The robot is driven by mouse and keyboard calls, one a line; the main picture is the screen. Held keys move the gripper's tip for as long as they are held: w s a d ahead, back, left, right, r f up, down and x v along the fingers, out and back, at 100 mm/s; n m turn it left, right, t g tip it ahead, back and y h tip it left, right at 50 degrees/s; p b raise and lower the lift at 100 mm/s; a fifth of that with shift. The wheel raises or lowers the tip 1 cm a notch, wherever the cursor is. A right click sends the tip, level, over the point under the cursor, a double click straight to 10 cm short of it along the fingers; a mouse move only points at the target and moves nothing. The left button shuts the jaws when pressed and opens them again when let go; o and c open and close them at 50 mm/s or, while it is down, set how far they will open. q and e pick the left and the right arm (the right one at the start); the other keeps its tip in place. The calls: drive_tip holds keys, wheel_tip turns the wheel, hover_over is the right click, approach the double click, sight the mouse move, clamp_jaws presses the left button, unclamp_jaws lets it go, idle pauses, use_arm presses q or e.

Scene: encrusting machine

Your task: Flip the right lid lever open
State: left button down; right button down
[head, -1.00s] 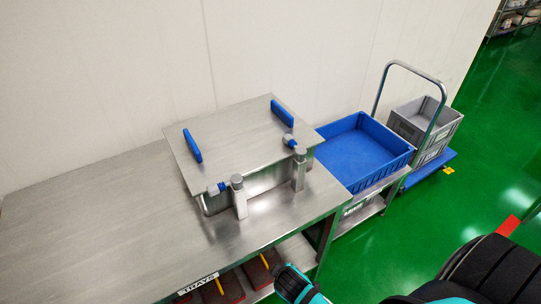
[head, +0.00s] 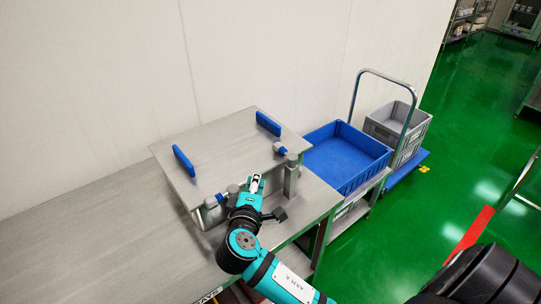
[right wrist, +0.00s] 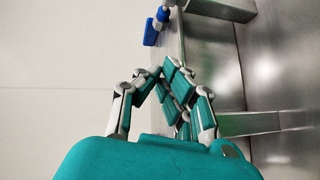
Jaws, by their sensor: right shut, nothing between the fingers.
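The steel machine's flat lid (head: 225,150) lies closed, with a blue handle on each side. The right lid lever (head: 281,150) is a small blue-tipped piece beside a steel post at the lid's front right corner. A similar left lid lever (head: 219,200) is at the front left. My right gripper (head: 256,180) is shut and empty, in front of the lid's front edge between the two levers, left of the right lever. My left gripper is out of view.
The steel table (head: 90,230) is clear on the left. A blue crate (head: 345,180) stands right of the machine, with a grey crate (head: 398,122) on a trolley behind it. Two steel posts (head: 291,178) rise at the machine's front.

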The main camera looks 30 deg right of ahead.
sight(274, 147)
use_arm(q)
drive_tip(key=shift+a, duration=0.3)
use_arm(e)
drive_tip(key=shift+w+r, duration=0.2)
drive_tip(key=shift+r, duration=0.3)
